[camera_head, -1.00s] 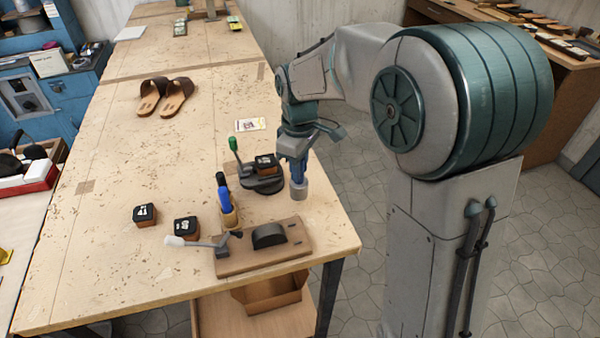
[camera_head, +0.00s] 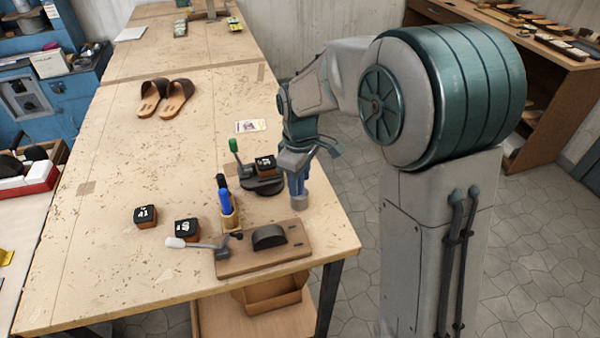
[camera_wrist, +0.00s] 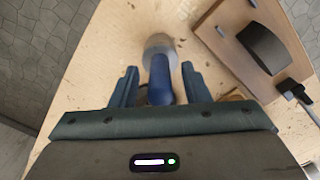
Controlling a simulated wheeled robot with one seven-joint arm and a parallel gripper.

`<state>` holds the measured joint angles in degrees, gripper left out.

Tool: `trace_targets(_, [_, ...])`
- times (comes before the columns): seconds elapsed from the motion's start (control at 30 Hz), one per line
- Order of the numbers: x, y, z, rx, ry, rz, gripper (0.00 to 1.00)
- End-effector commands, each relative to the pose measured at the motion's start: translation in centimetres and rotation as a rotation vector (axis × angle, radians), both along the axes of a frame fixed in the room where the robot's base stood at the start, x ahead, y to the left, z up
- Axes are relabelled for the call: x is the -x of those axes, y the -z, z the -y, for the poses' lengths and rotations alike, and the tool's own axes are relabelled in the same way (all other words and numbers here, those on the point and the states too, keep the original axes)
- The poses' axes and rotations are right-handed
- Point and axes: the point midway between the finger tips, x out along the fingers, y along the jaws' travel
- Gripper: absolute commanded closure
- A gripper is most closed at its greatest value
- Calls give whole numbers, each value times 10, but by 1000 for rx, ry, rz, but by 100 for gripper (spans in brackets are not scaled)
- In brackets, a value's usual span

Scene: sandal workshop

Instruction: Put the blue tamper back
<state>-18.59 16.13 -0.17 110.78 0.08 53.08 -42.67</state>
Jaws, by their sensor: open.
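The blue tamper has a blue handle (camera_wrist: 160,80) and a round grey head (camera_wrist: 159,42). In the head view its grey head (camera_head: 300,202) is at the bench top near the right edge, and it looks upright, head down. My gripper (camera_head: 298,184) points down over it. In the wrist view my gripper (camera_wrist: 160,74) is open, with one finger on each side of the handle and a visible gap to both. In the head view the fingers hide most of the handle.
A wooden holder (camera_head: 231,220) with blue and black handled tools stands left of the tamper. A board with a black block (camera_head: 268,238) lies in front. A dark round base (camera_head: 262,186) with a green-handled lever is behind.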

Motion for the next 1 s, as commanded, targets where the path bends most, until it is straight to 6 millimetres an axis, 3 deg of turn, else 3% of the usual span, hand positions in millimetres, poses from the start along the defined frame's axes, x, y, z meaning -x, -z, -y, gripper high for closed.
trace_targets(0.17, [-1,-16,0,-2,0,5,58])
trace_targets(0.6, [-1,-104,0,-1,0,4,58])
trace_targets(0.8, [0,-121,0,0,0,1,58])
trace_targets(1.0, [5,-125,6,-2,30,9,58])
